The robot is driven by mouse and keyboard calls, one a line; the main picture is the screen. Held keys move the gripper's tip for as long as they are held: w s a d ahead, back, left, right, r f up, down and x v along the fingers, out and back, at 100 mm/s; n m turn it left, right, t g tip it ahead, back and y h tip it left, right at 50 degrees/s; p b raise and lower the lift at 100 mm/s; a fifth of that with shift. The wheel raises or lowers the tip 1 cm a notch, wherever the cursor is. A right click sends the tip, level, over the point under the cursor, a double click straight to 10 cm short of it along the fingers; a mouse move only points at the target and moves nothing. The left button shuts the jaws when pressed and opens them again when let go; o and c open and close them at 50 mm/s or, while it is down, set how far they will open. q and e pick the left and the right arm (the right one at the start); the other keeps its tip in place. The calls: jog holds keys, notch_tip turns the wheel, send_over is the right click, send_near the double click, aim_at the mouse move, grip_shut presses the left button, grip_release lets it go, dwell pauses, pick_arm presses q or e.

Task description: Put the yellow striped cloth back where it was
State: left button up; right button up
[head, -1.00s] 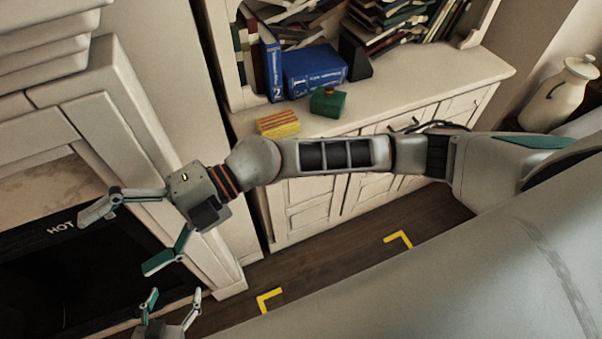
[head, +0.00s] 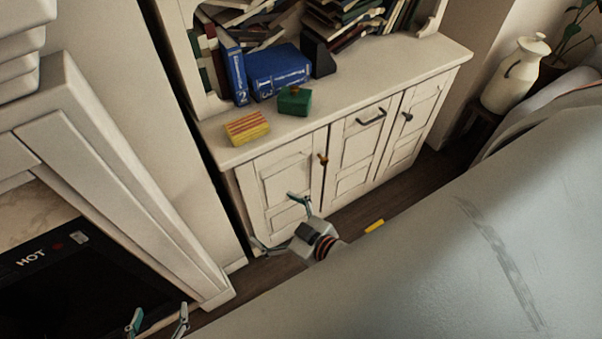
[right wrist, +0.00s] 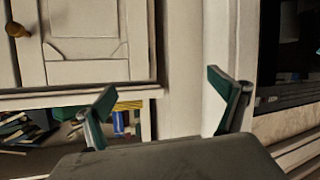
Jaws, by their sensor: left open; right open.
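The yellow striped cloth (head: 246,127) is a small folded block with red stripes. It lies on the cabinet's top (head: 350,95), near the front left corner. A sliver of its yellow (right wrist: 128,105) shows upside down behind a finger in the right wrist view. My right gripper (head: 274,220) is open and empty, in front of the cabinet's left door and below the cloth. Its open fingers (right wrist: 160,103) also show in the right wrist view. My left gripper (head: 159,320) is open at the bottom edge, apart from the cloth; only its fingertips show.
A green box (head: 294,101) sits to the right of the cloth. Blue books (head: 278,72) stand behind them. A dark oven front marked HOT (head: 75,275) is at the lower left. A white jug (head: 515,75) stands at the right. The cabinet top's right part is clear.

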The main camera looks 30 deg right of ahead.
jog(key=s+d+f+m+g+h, duration=0.1)
jog(key=s+d+f+g, duration=0.1)
jog(key=s+d+f, duration=0.3)
jog(key=shift+s+d+f, duration=0.2)
jog(key=shift+s+f, duration=0.45)
jog(key=shift+s, duration=0.15)
